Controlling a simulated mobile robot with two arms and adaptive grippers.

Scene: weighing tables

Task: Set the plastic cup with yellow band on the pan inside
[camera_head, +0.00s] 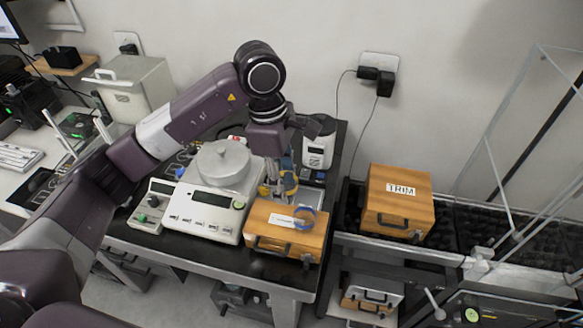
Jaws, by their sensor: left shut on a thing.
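My left gripper (279,188) reaches down from above, between the white balance and the wooden box. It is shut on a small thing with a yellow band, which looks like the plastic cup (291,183). My fingers and the clutter behind hide part of it. The white balance (205,212) stands left of the gripper. Its round metal pan (222,164) shows on top, with a small raised knob-like part. The cup is right of this pan and apart from it. My right gripper is not in view.
A wooden box (262,237) stands right of the balance, with a blue-banded clear thing (305,219) on it. A small white device (318,150) stands behind. A box marked TRIM (399,203) and a clear-panelled frame (513,172) are at the right.

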